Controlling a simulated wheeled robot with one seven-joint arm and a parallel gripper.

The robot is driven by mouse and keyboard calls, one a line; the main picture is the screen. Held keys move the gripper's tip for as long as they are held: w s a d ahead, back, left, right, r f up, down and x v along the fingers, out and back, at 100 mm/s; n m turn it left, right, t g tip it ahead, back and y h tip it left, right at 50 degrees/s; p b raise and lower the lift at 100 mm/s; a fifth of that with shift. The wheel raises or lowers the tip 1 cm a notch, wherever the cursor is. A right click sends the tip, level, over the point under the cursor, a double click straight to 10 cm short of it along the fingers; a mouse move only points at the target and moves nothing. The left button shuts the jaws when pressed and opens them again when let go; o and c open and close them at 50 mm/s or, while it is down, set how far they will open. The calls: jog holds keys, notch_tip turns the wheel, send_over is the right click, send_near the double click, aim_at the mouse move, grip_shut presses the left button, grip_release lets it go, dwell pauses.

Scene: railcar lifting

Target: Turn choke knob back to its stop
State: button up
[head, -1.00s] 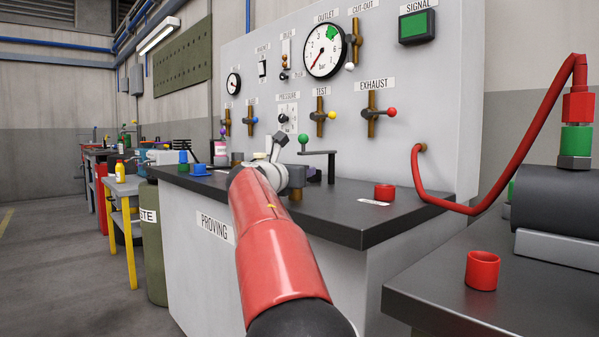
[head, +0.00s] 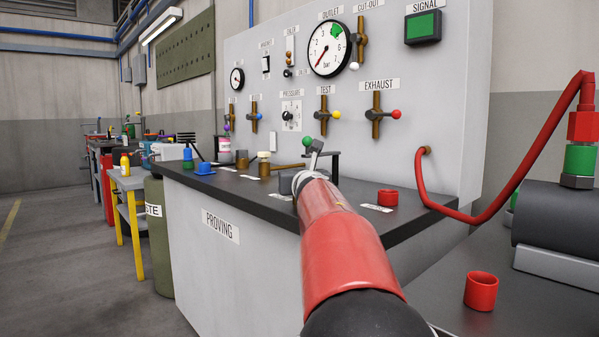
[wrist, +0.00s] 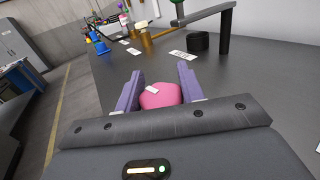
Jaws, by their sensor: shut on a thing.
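A rounded pink knob (wrist: 160,96) with a small white mark on top sits between the two purple fingers of my gripper (wrist: 160,84) in the wrist view. The fingers are shut on its sides, low over the dark bench top. In the head view my red arm hides the knob and most of the gripper. I cannot read a label that names the knob as the choke.
A crank lever with a green ball (head: 307,141) stands just behind my gripper on the proving bench (head: 250,198). Brass fittings (head: 264,166) and a blue cap (head: 205,168) are to the left. The gauge panel rises behind.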

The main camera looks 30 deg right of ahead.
jog(key=n+t+y+p, duration=0.1)
jog(key=n+y+p, duration=0.1)
jog(key=n+y, duration=0.1)
jog(key=shift+a+r+y, duration=0.1)
jog(key=shift+y, duration=0.7)
jog(key=n+y, duration=0.1)
jog(key=y, duration=0.1)
jog(key=n+y, duration=0.1)
jog(key=y, duration=0.1)
jog(key=shift+w+a+n+t+p, duration=0.1)
jog(key=shift+a+n+t+p, duration=0.1)
jog(key=shift+n+t+p, duration=0.1)
jog(key=n+y, duration=0.1)
jog(key=y, duration=0.1)
jog(key=n+g+y, duration=0.1)
jog(key=n+y, duration=0.1)
jog(key=a+n+g+y+p, duration=0.1)
jog(key=y, duration=0.2)
jog(key=shift+n, duration=0.4)
jog(key=shift+y, duration=0.4)
jog(key=o, duration=1)
jog(key=shift+c, duration=0.2)
jog(key=shift+b+v, duration=0.6)
jog(key=shift+v, duration=3.4)
